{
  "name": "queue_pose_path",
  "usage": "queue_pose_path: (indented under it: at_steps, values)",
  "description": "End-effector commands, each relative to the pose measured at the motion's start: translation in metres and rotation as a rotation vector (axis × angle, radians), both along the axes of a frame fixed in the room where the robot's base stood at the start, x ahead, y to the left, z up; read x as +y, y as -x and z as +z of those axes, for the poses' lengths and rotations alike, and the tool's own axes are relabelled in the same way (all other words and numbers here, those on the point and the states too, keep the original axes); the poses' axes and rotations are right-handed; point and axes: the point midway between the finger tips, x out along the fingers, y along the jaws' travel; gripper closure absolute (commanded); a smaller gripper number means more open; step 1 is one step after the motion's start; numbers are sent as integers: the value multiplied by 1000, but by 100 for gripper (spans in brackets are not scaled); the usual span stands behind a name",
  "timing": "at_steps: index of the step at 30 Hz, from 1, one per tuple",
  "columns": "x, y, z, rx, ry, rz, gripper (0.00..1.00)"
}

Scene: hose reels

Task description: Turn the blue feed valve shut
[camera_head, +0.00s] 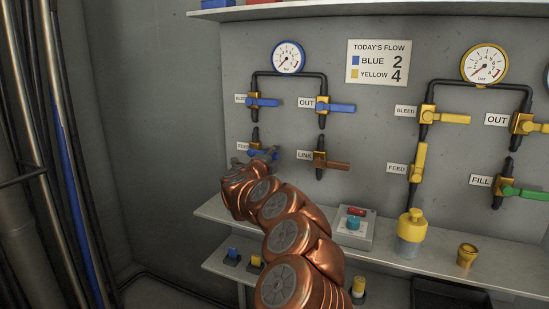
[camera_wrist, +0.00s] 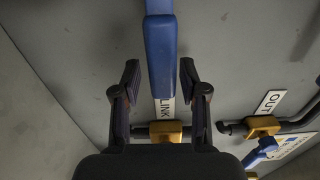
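The blue feed valve sits at the lower left of the panel, beside its partly hidden FEED label (camera_head: 242,146). In the wrist view the blue feed handle (camera_wrist: 160,55) comes in from the top edge and ends between the fingers of my gripper (camera_wrist: 159,82). The fingers are open, one on each side of the handle, with a visible gap on both sides. In the head view the handle appears to lie sideways, across its pipe.
The LINK valve (camera_head: 320,160) with a brown handle is close on the right. The blue bleed valve (camera_head: 262,102) and OUT valve (camera_head: 335,107) are above. A shelf (camera_head: 215,211) with a small control box (camera_head: 353,232) runs below. Yellow-handled valves are farther right.

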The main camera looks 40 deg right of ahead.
Motion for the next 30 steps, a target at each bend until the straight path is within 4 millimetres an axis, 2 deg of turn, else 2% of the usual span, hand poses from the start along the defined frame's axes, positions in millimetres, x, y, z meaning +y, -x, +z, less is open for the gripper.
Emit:
queue_pose_path:
  at_steps: [14,30]
  values:
    - [4,2,1,0,1,0,50]
    - [56,27,2,-1,1,2,50]
